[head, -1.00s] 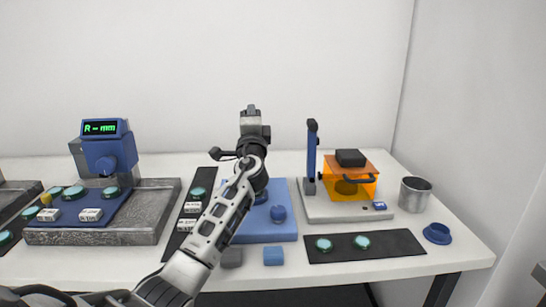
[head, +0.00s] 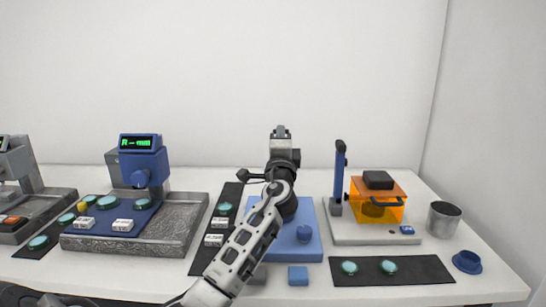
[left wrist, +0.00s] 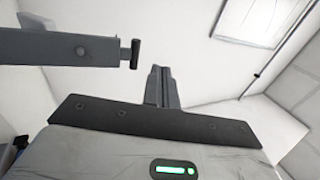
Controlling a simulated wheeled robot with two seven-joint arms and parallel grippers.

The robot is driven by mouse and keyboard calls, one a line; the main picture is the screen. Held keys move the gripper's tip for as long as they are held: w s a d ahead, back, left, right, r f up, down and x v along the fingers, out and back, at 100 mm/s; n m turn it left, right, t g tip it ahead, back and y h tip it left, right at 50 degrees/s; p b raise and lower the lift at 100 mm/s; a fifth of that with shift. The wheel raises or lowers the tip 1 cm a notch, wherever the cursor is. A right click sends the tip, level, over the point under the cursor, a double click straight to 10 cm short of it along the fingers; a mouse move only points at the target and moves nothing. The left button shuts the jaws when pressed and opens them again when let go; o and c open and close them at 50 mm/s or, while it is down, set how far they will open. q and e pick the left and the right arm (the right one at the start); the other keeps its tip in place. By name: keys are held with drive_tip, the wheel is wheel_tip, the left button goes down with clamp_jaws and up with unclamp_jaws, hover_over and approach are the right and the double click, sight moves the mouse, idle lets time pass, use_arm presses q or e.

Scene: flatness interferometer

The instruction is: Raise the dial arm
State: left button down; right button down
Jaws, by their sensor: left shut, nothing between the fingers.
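My left gripper (head: 281,132) is shut and empty. It points up above the blue-based stand (head: 310,245) in the middle of the table in the head view; in the left wrist view its shut fingers (left wrist: 163,87) point away. My left forearm hides most of this stand. A thin black lever with a ball end (head: 243,175) sticks out left of my wrist. In the left wrist view a grey bar with a black end piece (left wrist: 135,53) lies left of the fingers, apart from them. I cannot tell for sure which part is the dial arm. My right gripper is out of view.
At left stands a blue display gauge (head: 141,160) in a grey tray (head: 185,235). At right is a white-based device with an orange cover (head: 378,205) and upright blue lever (head: 339,178). A metal cup (head: 444,219) and blue ring (head: 467,262) are at the right edge.

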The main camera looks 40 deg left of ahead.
use_arm(q)
drive_tip(key=s+d+r, duration=0.2)
drive_tip(key=s+d, duration=1)
drive_tip(key=s, duration=0.3)
drive_tip(key=shift+s+d+r+b, duration=0.2)
drive_tip(key=shift+d+b, duration=0.1)
drive_tip(key=shift+b, duration=0.15)
